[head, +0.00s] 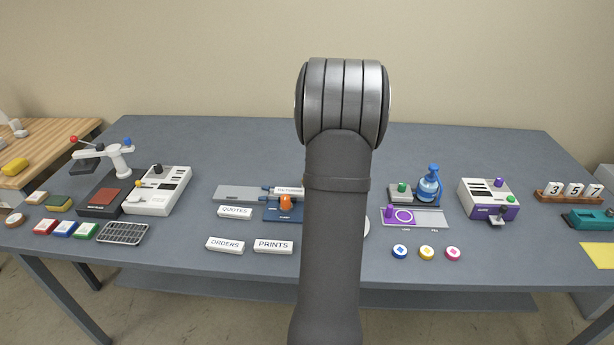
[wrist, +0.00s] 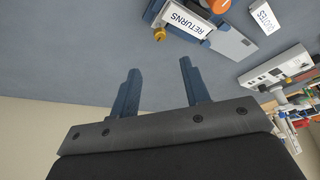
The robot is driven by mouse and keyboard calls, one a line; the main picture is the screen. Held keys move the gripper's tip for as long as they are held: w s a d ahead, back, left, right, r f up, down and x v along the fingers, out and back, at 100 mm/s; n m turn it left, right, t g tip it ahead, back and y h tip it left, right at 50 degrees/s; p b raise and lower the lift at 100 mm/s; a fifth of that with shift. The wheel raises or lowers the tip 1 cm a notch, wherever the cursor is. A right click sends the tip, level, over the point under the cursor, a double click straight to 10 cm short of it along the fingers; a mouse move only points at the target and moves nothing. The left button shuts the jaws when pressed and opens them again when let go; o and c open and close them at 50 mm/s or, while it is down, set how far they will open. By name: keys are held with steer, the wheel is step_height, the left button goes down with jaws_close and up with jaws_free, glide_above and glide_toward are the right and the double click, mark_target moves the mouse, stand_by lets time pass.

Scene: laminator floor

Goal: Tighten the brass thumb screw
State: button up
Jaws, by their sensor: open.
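The brass thumb screw (wrist: 160,34) shows in the wrist view as a small gold knob at the near end of the white RETURNS block (wrist: 187,20). My gripper (wrist: 160,70) is open and empty, its two blue fingers pointing toward the screw and apart from it. In the head view the RETURNS block (head: 287,190) lies on a blue fixture (head: 284,214) with an orange knob (head: 285,202). My arm hides the fixture's right side and most of the screw there. My gripper is hidden behind my arm in the head view.
White blocks QUOTES (head: 234,212), ORDERS (head: 225,244) and PRINTS (head: 273,246) lie near the fixture. A grey-white machine (head: 160,192) stands left. A blue bottle (head: 428,184) and a purple machine (head: 488,200) stand right. The back of the table (head: 230,150) is clear.

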steer(key=x, duration=1.2)
steer(key=shift+c, duration=0.2)
jaws_close()
